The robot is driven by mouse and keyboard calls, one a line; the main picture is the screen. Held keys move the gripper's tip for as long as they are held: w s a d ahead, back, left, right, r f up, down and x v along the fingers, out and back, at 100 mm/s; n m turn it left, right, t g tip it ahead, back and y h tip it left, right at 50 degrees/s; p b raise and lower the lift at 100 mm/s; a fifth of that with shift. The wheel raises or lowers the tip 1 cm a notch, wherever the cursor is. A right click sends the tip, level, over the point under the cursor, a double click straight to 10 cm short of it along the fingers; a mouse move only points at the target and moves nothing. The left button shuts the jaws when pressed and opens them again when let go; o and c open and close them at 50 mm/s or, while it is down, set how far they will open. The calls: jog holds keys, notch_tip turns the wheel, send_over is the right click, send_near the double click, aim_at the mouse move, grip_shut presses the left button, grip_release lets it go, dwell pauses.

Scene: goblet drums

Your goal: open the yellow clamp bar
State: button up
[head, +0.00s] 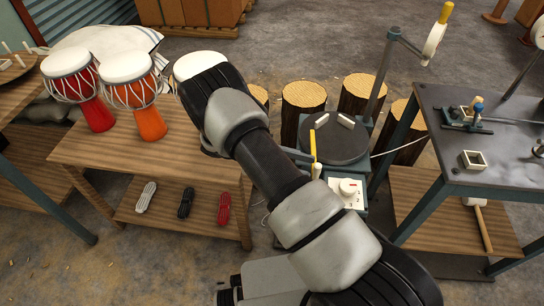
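A thin yellow bar (313,146) stands roughly upright at the near-left edge of a round dark plate (336,146) on a low machine, right of my arm. It looks like the clamp bar, but I cannot be sure. Another yellow piece (446,13) tops a pale lever at the end of the tall bent post. My arm reaches up and left across the middle, over the wooden bench. My gripper is hidden behind my arm's far links, so its fingers and anything in them do not show.
Red (73,83) and orange (137,93) goblet drums stand on the wooden bench (85,152); a third white drumhead (198,63) is partly hidden by my arm. Log stumps (303,97) stand behind the machine. A dark metal table (505,178) with small tools is at right.

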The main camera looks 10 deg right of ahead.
jog(key=v, duration=0.8)
jog(key=shift+a, duration=0.2)
